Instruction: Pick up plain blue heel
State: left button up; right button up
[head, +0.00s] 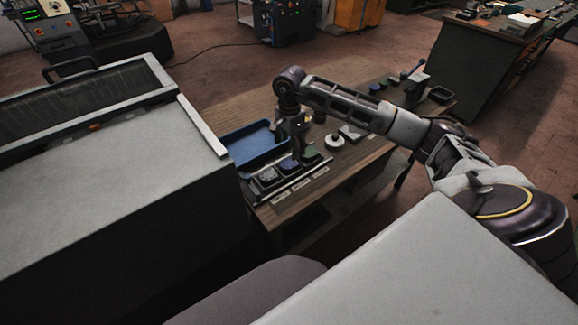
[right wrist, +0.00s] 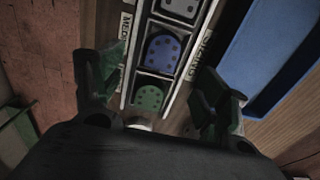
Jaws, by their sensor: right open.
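A blue heel (right wrist: 161,54) with dark dots lies in the middle compartment of a narrow rack (right wrist: 128,72); it also shows in the head view (head: 289,165). A grey heel (right wrist: 181,7) and a green heel (right wrist: 149,98), both dotted, lie in the compartments on either side. My right gripper (right wrist: 160,98) is open, its fingers on both sides of the rack, apart from the heels. In the head view my right gripper (head: 298,150) points down over the rack, near the blue and green heels. My left gripper is not in view.
A blue tray (head: 252,148) lies beside the rack on the wooden table (head: 225,100). A round white object (head: 334,140) and a small vise-like device (head: 415,82) stand farther right. A small dark blue piece (head: 374,87) lies near the device. Labels line the rack's edge.

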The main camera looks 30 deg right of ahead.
aim_at(289, 163)
notch_tip(289, 163, down, 2)
jog(key=shift+f, duration=0.95)
jog(key=shift+w+f, duration=0.1)
jog(key=shift+f, duration=0.2)
jog(key=f, duration=0.1)
jog(key=f+p, duration=0.1)
jog(key=f, duration=0.1)
jog(key=shift+w+f, duration=0.2)
jog(key=shift+f, duration=0.35)
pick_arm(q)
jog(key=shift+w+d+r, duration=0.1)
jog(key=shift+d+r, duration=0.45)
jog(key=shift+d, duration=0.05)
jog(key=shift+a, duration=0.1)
